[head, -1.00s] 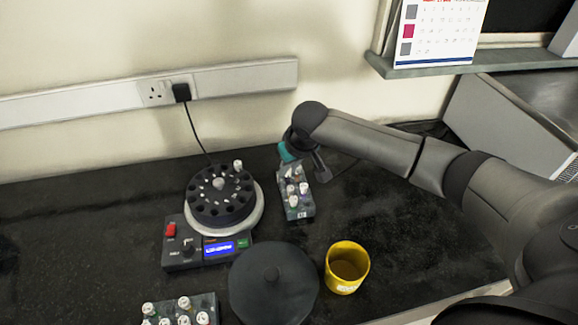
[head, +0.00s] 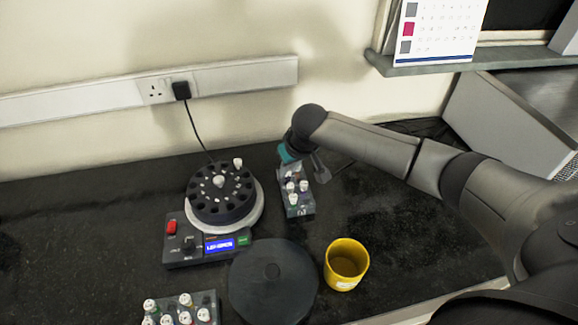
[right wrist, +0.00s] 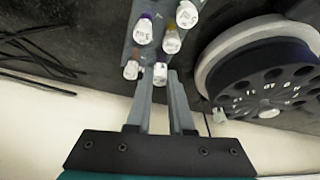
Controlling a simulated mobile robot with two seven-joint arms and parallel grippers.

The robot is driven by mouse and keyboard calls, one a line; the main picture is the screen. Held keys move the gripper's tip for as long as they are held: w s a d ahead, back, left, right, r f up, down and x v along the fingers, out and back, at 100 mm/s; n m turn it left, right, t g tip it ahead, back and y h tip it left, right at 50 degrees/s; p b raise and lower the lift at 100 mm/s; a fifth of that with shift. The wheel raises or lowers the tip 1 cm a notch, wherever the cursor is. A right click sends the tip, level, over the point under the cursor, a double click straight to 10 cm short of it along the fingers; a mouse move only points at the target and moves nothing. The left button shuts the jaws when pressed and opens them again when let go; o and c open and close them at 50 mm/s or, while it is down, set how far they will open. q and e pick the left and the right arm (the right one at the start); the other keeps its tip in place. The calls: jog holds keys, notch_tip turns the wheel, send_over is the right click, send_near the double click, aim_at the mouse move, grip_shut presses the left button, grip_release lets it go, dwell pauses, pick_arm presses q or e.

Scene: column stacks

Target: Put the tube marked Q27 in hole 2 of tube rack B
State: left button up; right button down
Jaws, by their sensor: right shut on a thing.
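A dark tube rack (head: 299,208) with several white-capped tubes stands right of the centrifuge, below my right gripper (head: 303,170). In the right wrist view the gripper (right wrist: 160,80) is shut on a white-capped tube (right wrist: 160,72) at the near end of this rack. Another capped tube (right wrist: 131,69) stands just left of the fingers. The cap marks are too small to read surely, so I cannot tell which tube is Q27. A second rack (head: 209,298) with several capped tubes is at the bottom left of the head view. No rack letter is readable. My left gripper is out of view.
A centrifuge (head: 185,255) with an open black rotor stands left of the rack; a white-capped tube (head: 238,162) sticks up at its rim. A round dark lid (head: 272,285) and a yellow cup (head: 346,265) stand in front. The far left bench is clear.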

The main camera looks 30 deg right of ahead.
jog(key=shift+f, duration=0.2)
jog(key=shift+f+b, duration=0.3)
jog(key=shift+f, duration=0.55)
jog(key=shift+c, duration=2)
grip_release()
jog(key=shift+r, duration=0.15)
jog(key=shift+r+p, duration=2.9)
jog(key=shift+p, duration=0.65)
